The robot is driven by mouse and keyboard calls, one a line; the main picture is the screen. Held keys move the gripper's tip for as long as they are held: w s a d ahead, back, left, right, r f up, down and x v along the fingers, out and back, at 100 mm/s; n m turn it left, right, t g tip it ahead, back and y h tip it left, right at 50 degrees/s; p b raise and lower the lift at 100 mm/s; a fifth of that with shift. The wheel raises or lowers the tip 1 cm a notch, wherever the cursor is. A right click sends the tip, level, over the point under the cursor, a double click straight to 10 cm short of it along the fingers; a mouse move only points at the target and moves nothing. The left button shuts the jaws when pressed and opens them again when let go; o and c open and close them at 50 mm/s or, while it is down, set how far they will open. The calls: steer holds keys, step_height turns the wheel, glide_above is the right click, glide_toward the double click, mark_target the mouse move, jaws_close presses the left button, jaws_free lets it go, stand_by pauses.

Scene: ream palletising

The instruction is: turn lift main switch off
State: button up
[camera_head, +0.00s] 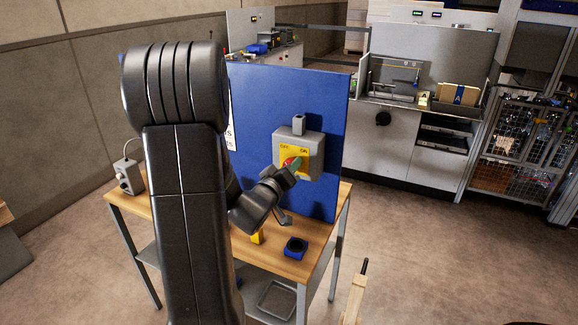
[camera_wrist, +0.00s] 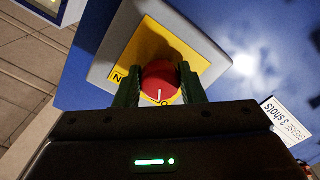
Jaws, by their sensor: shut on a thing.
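The lift main switch is a grey box (camera_head: 284,139) with a yellow plate (camera_head: 303,155) marked OFF at the left and ON at the right. It is mounted on a blue panel (camera_head: 321,95). My gripper (camera_head: 295,165) is at its red knob (camera_head: 288,162). In the wrist view, the green fingers of my gripper (camera_wrist: 160,88) are shut on the red knob (camera_wrist: 160,76), one on each side. A white mark on the knob points down in that view, towards a partly hidden letter. I cannot tell which label it points to.
The panel stands on a wooden table (camera_head: 325,215) holding a blue block with a dark round top (camera_head: 295,247) and a grey box with a cable (camera_head: 128,176). A white machine cabinet (camera_head: 385,150) stands behind at the right. The floor between is clear.

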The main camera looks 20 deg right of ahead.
steer(key=shift+n+p, duration=0.35)
steer(key=shift+n, duration=0.95)
steer(key=o, duration=1)
steer(key=b+v, duration=0.1)
steer(key=v, duration=1.2)
steer(key=shift+s+a+b, duration=0.25)
steer(key=shift+s+b, duration=0.05)
steer(key=shift+b, duration=0.05)
steer(key=shift+d, duration=0.1)
